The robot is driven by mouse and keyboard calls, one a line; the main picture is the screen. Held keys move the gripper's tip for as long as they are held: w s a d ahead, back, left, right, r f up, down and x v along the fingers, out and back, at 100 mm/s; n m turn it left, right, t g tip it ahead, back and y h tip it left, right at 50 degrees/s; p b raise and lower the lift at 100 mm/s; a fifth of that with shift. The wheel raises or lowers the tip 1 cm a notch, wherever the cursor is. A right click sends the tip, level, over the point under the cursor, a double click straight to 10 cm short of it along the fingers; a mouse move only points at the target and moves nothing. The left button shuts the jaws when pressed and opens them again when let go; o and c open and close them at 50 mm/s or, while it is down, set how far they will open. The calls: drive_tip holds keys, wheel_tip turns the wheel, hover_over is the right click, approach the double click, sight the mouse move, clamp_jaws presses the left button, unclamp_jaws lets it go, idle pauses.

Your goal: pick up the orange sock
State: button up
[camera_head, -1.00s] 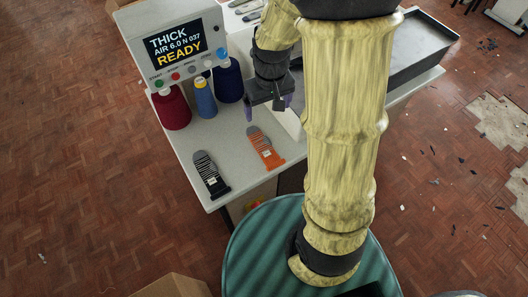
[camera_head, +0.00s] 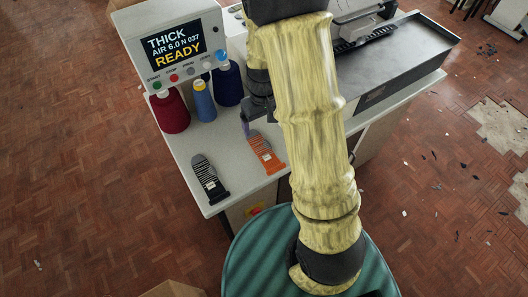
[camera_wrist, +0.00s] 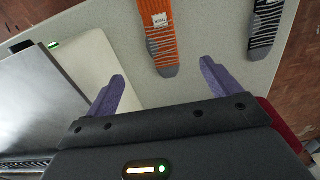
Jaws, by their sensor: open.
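The orange sock (camera_head: 265,152) lies flat on the light grey table, with a grey toe, grey stripes and a small white label. In the wrist view the orange sock (camera_wrist: 158,38) lies ahead of my gripper (camera_wrist: 160,75), its grey toe pointing toward the space between the two purple fingers. The fingers are apart with nothing between them. In the head view my gripper (camera_head: 246,122) is close to the toe end of the sock, partly hidden by my arm. I cannot tell its exact height above the table.
A black-and-white striped sock (camera_head: 208,178) lies left of the orange one. Red (camera_head: 171,110), blue (camera_head: 203,100) and navy (camera_head: 228,84) thread cones stand behind, near a display box (camera_head: 172,46) reading "THICK AIR 6.0 N 037 READY". A grey metal tray (camera_head: 395,68) is on the right.

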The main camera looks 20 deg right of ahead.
hover_over(263, 149)
drive_tip(key=f, duration=0.6)
drive_tip(key=shift+w+d, duration=0.1)
drive_tip(key=shift+w, duration=0.25)
drive_tip(key=shift+f, duration=0.1)
drive_tip(key=f, duration=0.2)
drive_tip(key=s+f, duration=0.1)
drive_tip(key=f, duration=0.1)
drive_tip(key=shift+f, duration=0.55)
drive_tip(key=shift+c, duration=0.2)
drive_tip(key=c, duration=1)
